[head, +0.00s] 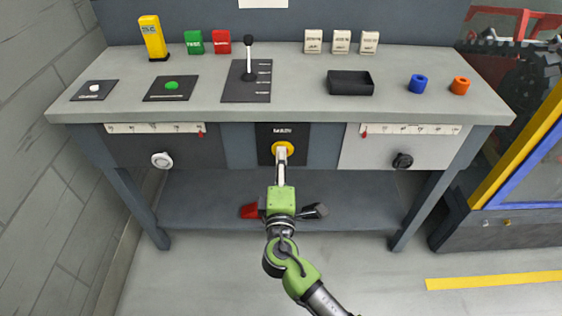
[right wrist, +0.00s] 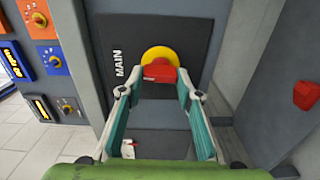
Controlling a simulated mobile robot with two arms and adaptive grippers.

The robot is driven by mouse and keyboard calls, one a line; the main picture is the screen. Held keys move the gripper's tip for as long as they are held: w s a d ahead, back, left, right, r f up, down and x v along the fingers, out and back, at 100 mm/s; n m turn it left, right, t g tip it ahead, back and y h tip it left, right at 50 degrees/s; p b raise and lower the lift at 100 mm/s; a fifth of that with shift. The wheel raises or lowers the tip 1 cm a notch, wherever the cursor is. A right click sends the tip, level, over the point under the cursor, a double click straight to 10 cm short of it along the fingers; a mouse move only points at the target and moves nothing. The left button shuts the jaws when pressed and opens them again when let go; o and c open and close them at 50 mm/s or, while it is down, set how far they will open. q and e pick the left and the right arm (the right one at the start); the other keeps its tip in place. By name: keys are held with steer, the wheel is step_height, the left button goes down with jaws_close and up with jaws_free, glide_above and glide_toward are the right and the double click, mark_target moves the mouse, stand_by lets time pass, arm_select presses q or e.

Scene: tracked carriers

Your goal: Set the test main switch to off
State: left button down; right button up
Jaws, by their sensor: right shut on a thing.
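The main switch (head: 282,148) is on a dark panel at the middle of the bench front, a yellow disc with a handle. In the right wrist view the yellow disc (right wrist: 160,54) carries a red handle (right wrist: 159,71), beside the word MAIN on the panel. My right gripper (head: 281,163) reaches straight to the switch and covers part of it. In the right wrist view its fingers (right wrist: 160,88) are closed on the red handle. No on or off marks can be read, so the switch position is unclear. My left gripper is not in view.
The bench top (head: 300,95) holds a lever (head: 248,62) on a dark plate, a black tray (head: 350,83), a blue ring (head: 418,84) and an orange ring (head: 461,86). A white knob (head: 162,160) and a black knob (head: 402,161) flank the switch. A red object (head: 250,211) lies below.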

stand_by(0.6)
steer(key=o, duration=1.1)
steer(key=shift+o, duration=0.2)
steer(key=s, duration=1.2)
